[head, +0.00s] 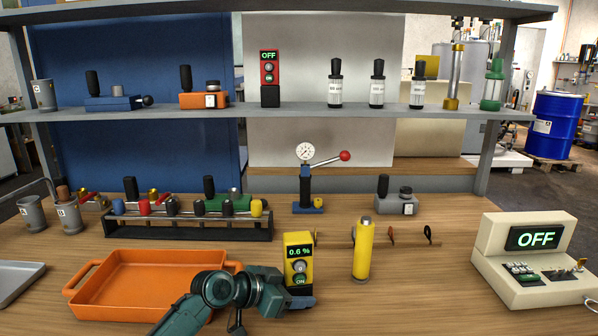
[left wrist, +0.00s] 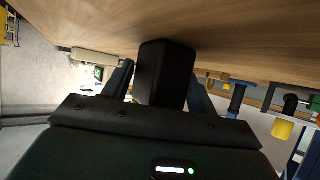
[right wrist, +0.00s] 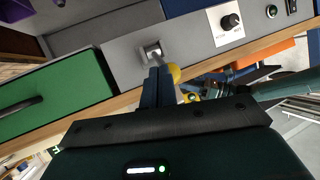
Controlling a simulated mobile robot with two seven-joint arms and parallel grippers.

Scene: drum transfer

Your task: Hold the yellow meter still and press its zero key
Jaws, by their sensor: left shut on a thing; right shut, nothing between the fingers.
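The yellow meter (head: 298,247) stands upright on the bench in the head view. Its green display reads 0.6 %, with a grey round key below it and a green ON mark lower down. My left gripper (head: 299,301) is shut around its lower part. In the left wrist view, a black block (left wrist: 165,72), the meter's dark side, sits between the two fingers. The head view does not show my right gripper.
An orange tray (head: 150,254) lies left of the meter. A yellow cylinder (head: 363,250) stands to its right, then a beige box (head: 535,240) reading OFF. A black rack (head: 188,229) and pressure gauge stand behind. A green drawer front (right wrist: 55,105) shows near my right gripper.

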